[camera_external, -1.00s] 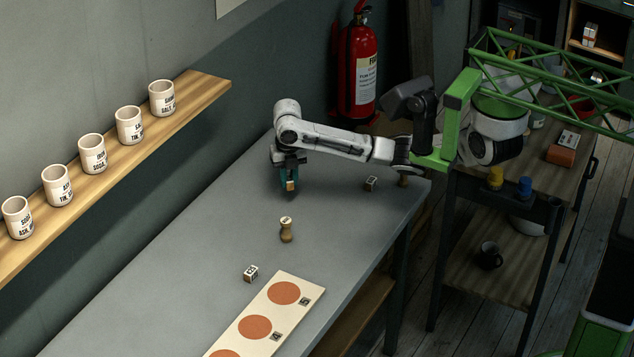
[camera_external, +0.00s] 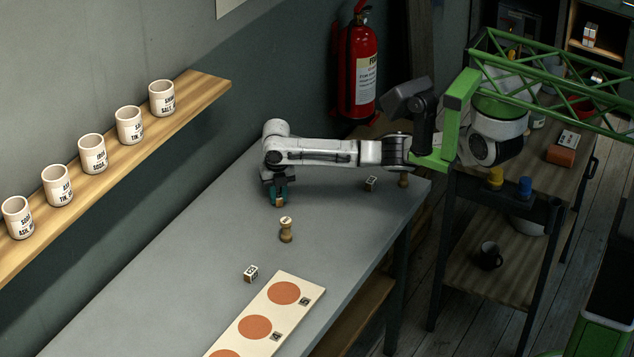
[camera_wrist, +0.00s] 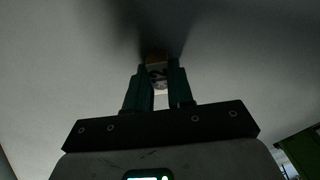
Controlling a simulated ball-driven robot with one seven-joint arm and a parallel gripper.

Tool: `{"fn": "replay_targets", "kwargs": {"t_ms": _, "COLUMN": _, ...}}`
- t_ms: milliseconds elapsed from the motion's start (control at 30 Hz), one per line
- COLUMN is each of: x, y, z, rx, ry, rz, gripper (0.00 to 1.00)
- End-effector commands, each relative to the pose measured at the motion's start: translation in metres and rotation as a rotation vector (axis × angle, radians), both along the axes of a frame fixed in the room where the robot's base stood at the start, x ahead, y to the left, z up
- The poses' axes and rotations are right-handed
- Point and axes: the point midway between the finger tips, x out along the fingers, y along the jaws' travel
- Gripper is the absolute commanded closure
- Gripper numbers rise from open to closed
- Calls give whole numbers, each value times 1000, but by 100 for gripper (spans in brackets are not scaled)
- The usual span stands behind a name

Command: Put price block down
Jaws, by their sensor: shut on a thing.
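My gripper (camera_external: 279,198) points down at the far part of the grey table (camera_external: 210,265). It is shut on a small price block (camera_external: 280,202) with a light wooden face. In the wrist view the block (camera_wrist: 157,75) sits between the teal fingers (camera_wrist: 156,88) and shows dark marks on a pale face. The block is at or just above the table top; I cannot tell whether it touches. Another price block (camera_external: 251,273) stands nearer the front, and one more (camera_external: 371,184) lies right of the gripper under the arm.
A wooden peg-like piece (camera_external: 286,230) stands just in front of the gripper. A cream board (camera_external: 270,306) with orange discs lies at the front right. A wooden shelf (camera_external: 205,90) with several cups runs along the left wall. The table's left part is clear.

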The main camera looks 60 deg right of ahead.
Motion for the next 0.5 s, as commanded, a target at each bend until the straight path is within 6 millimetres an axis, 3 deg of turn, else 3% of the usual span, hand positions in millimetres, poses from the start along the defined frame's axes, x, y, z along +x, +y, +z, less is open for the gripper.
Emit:
{"fn": "replay_targets", "kwargs": {"t_ms": 167, "x": 0, "y": 0, "z": -4, "rx": 0, "ry": 0, "rz": 0, "gripper": 100}}
{"fn": "replay_targets", "kwargs": {"t_ms": 200, "x": 0, "y": 0, "z": -3, "rx": 0, "ry": 0, "rz": 0, "gripper": 76}}
{"fn": "replay_targets", "kwargs": {"t_ms": 433, "x": 0, "y": 0, "z": -3, "rx": -1, "ry": 1, "rz": 0, "gripper": 54}}
{"fn": "replay_targets", "kwargs": {"t_ms": 500, "x": 0, "y": 0, "z": -3, "rx": -1, "ry": 1, "rz": 0, "gripper": 53}}
